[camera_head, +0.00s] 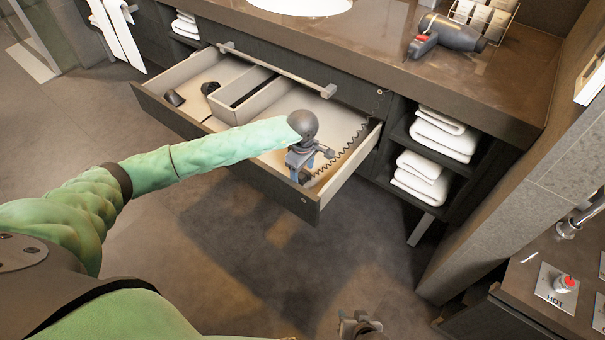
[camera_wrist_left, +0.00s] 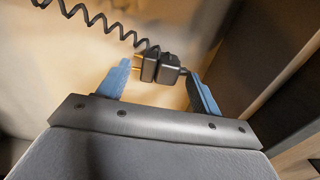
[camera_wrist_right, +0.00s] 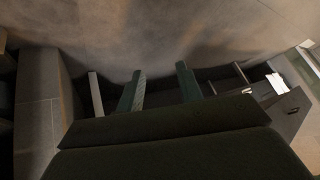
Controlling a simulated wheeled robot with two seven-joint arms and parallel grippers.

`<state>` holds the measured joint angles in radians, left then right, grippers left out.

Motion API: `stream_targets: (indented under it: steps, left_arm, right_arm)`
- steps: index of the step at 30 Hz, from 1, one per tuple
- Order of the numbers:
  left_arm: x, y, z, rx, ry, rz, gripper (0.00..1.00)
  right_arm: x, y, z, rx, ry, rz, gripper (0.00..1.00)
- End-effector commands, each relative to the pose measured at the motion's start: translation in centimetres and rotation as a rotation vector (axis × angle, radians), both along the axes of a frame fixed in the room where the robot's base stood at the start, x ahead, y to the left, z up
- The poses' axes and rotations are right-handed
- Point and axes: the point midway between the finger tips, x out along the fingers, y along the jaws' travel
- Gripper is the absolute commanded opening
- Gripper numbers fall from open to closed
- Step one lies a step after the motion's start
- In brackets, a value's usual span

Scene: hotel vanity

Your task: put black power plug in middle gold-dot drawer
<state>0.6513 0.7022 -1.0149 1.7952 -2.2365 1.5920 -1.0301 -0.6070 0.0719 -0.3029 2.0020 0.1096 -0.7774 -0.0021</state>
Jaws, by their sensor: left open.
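The black power plug (camera_wrist_left: 160,68) has gold prongs and a coiled black cord (camera_wrist_left: 90,15), and it lies between the fingertips of my open left gripper (camera_wrist_left: 160,85). A gap shows at the finger on the right, and whether the left one touches is unclear. In the head view my left gripper (camera_head: 303,166) is over the right part of an open drawer (camera_head: 170,117), near its front, and hides the plug. The coiled cord runs along the drawer's right side (camera_head: 352,143). My right gripper (camera_wrist_right: 160,88) is open and empty; it also shows at the bottom of the head view (camera_head: 355,322).
The drawer has a box-like divider (camera_head: 245,95) and dark items (camera_head: 175,97) on its left. A hair dryer (camera_head: 450,33) lies on the counter (camera_head: 350,35). Folded towels (camera_head: 440,135) fill the shelves to the right. The floor in front is clear.

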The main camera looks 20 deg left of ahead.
Motion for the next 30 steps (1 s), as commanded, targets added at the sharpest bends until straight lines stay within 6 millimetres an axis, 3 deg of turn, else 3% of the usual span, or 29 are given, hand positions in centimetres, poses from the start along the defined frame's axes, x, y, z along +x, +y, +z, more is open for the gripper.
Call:
stream_targets:
  steps: [8,15,30]
  left_arm:
    - [0.0,0.1,5.4,0.001,-0.003,-0.001,0.65]
    - [0.0,0.0,8.9,0.000,-0.002,-0.001,0.65]
    - [0.0,0.0,10.0,0.001,0.000,-0.001,0.65]
  right_arm:
    - [-0.6,0.0,-3.6,0.000,-0.010,-0.007,0.36]
    - [-0.7,0.0,-5.1,0.000,-0.025,-0.012,0.36]
    - [-0.2,-0.1,-5.1,0.003,-0.039,-0.015,0.36]
